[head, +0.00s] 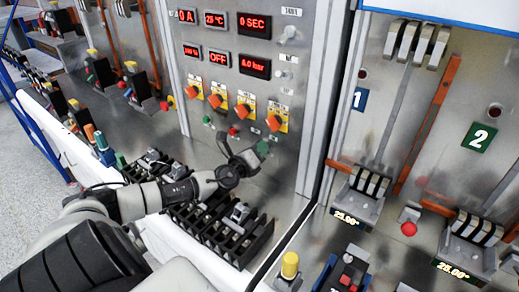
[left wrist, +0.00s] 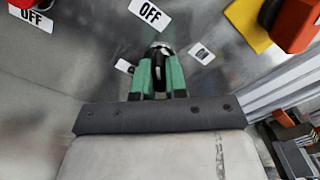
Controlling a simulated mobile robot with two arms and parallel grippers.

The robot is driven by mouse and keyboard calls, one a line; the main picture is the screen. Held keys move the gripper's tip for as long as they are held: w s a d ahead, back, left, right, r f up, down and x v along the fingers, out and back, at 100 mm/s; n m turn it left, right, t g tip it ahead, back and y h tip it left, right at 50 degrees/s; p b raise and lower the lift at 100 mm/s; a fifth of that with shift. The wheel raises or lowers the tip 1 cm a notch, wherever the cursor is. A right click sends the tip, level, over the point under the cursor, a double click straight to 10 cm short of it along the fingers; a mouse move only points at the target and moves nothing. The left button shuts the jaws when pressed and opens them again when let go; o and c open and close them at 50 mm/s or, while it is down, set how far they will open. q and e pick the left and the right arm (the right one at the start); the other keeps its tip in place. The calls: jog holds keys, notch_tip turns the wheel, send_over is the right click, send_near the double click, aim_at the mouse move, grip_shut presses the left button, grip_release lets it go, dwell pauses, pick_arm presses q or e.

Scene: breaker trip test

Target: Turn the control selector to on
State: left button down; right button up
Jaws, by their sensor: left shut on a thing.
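The control selector (left wrist: 158,50), a small knob with a silver rim and black handle, is on the metal panel in the left wrist view. My left gripper (left wrist: 161,76) is shut on it, with one green-padded finger on each side. Part of the knob is hidden between the fingers, and its exact angle is hard to tell. In the head view, my left gripper (head: 243,158) is against the lower panel, hiding the selector. My right gripper is not in view.
Several orange-red knobs on yellow plates (head: 244,108) sit above my left gripper, below red displays (head: 217,58). A row of black breakers (head: 225,228) lies beneath my left arm. Panels with breaker levers (head: 368,183) stand to the right.

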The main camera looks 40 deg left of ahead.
pick_arm(q)
jog(key=m, duration=0.4)
jog(key=shift+a, duration=0.1)
jog(key=m, duration=0.5)
jog(key=shift+p, duration=0.3)
jog(key=m+p, duration=0.1)
jog(key=m, duration=0.3)
jog(key=shift+a, duration=0.1)
jog(key=shift+m+p, duration=0.6)
jog(key=shift+m, duration=1.6)
jog(key=shift+a, duration=0.1)
jog(key=c, duration=1.2)
grip_release()
jog(key=shift+o, duration=0.2)
jog(key=shift+s, duration=0.15)
